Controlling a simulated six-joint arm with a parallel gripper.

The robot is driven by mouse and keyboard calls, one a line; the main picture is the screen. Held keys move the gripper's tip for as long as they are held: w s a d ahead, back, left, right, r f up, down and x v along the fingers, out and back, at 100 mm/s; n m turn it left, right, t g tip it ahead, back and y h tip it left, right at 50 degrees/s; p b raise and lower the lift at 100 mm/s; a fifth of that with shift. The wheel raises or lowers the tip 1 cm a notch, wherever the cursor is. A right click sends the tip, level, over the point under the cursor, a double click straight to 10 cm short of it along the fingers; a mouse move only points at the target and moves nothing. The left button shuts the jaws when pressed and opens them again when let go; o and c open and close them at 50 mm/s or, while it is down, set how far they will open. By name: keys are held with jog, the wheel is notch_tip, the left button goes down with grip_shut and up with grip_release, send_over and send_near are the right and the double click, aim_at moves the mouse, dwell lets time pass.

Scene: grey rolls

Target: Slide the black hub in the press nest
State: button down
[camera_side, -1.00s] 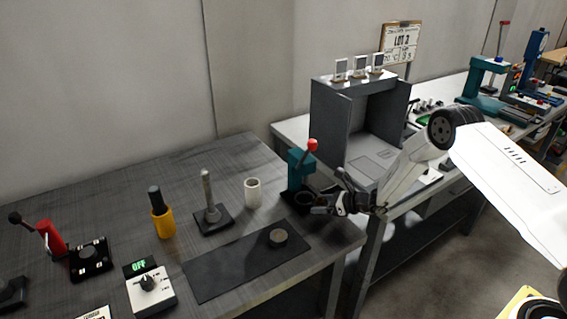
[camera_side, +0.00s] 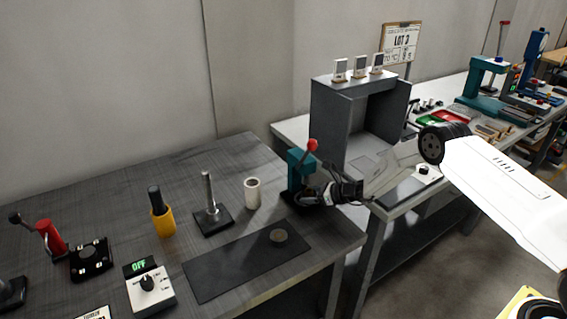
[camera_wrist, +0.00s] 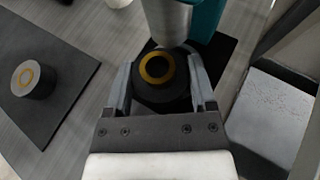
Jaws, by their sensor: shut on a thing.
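The black hub (camera_wrist: 160,92), with an orange ring around its top hole, is between the two fingers of my gripper (camera_wrist: 161,75) in the wrist view. My gripper is shut on it. The hub stands at the teal press (camera_side: 297,168), just below the grey ram (camera_wrist: 166,20), whose lower end overlaps its far edge in the picture. The nest under the hub is hidden, so I cannot tell how it is seated. In the side view my gripper (camera_side: 322,196) is at the press base and covers the hub.
A grey puck with a yellow ring (camera_wrist: 33,80) stands on the dark mat (camera_side: 225,274) left of my gripper. A white cup (camera_side: 252,193) and a post on a black base (camera_side: 211,208) stand left of the press. A grey cabinet (camera_side: 335,122) rises behind. The red-tipped lever (camera_side: 312,145) is up.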

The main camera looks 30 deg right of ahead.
jog(key=shift+w, duration=1)
jog(key=shift+w+r, duration=0.3)
dwell(0.9)
grip_release()
jog(key=shift+a, duration=0.1)
jog(key=shift+f, duration=0.15)
jog(key=shift+s, duration=0.1)
jog(key=shift+v, duration=0.75)
jog(key=shift+f+v, duration=0.15)
jog(key=shift+v, duration=1.5)
jog(key=shift+f+v, duration=0.1)
jog(key=shift+v, duration=1.55)
jog(key=shift+s, duration=0.1)
